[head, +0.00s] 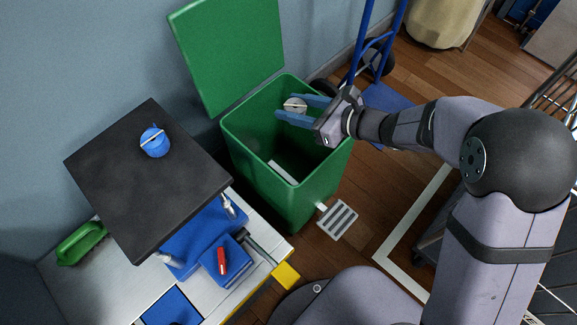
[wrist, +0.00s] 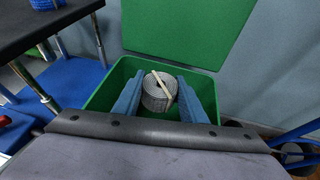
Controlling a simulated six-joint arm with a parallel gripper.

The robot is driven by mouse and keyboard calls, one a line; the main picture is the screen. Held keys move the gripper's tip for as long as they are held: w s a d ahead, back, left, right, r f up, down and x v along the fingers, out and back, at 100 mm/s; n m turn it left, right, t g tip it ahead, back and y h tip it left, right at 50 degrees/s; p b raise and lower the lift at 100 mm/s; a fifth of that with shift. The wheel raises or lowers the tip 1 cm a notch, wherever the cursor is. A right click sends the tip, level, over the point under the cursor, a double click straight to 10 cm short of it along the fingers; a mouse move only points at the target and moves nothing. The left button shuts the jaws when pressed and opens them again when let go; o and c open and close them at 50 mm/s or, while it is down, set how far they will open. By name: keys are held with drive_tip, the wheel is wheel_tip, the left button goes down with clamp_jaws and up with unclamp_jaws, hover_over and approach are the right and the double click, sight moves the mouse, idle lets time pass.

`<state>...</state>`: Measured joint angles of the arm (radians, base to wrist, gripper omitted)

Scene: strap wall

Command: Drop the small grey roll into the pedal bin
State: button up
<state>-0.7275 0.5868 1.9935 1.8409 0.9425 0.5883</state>
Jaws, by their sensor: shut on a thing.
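The small grey roll (head: 295,105) is between the blue fingers of my gripper (head: 295,109), over the opening of the pedal bin. In the wrist view the roll (wrist: 158,91) shows a pale strip across its top, and my gripper's fingers (wrist: 156,94) press on it from both sides. The green pedal bin (head: 262,170) stands with its lid (head: 230,55) raised against the wall. Its rim (wrist: 103,87) surrounds the roll in the wrist view. How far the roll is above or below the rim is hard to tell. A pale object (head: 283,172) shows inside the bin.
A black-topped stand (head: 140,190) with a blue roll (head: 155,142) is left of the bin. A blue hand truck (head: 375,60) stands behind, right of the bin.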

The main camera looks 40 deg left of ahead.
wheel_tip(320, 180, down, 6)
drive_tip(key=b, duration=0.4)
drive_tip(key=shift+r, duration=0.2)
drive_tip(key=o, duration=1.1)
drive_tip(key=shift+o, duration=0.2)
drive_tip(key=shift+d, duration=0.1)
drive_tip(key=p+v, duration=0.2)
drive_tip(key=v, duration=0.5)
